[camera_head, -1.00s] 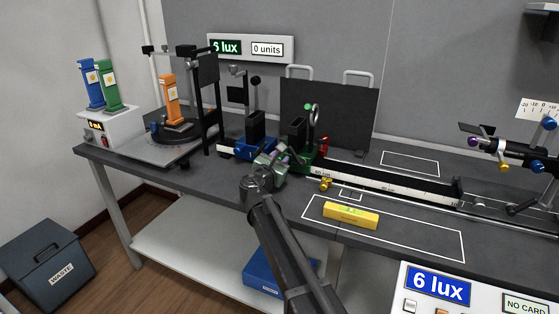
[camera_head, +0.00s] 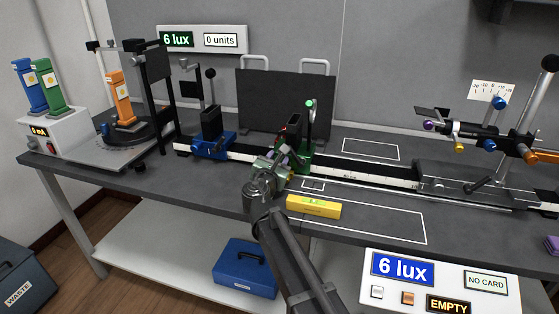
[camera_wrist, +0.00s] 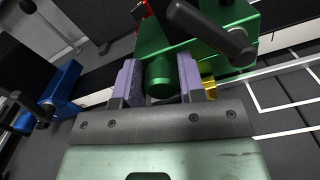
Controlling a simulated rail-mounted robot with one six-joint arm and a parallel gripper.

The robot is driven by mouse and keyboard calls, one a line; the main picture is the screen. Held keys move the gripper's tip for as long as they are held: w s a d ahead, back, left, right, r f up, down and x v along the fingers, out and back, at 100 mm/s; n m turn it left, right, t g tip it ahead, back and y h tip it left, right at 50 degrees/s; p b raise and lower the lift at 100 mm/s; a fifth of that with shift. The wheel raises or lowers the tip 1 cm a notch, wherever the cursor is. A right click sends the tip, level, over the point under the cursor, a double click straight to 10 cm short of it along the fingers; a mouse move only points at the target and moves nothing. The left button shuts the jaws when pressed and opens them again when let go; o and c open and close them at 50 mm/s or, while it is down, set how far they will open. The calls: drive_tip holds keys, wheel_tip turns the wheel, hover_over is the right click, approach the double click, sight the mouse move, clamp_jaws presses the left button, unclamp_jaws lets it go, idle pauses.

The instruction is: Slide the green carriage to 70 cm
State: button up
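The green carriage (camera_head: 303,160) stands upright on the black rail with its white scale strip, right of the blue carriage (camera_head: 212,143). The scale mark under the carriage is hidden or too small to read.
A small brass knob (camera_wrist: 209,87) lies close beside the right finger. A yellow level (camera_head: 313,207) lies on the bench in front of the rail. A black panel (camera_head: 262,98) stands behind.

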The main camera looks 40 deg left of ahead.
drive_tip(key=o, duration=0.3)
drive_tip(key=v, duration=1.1)
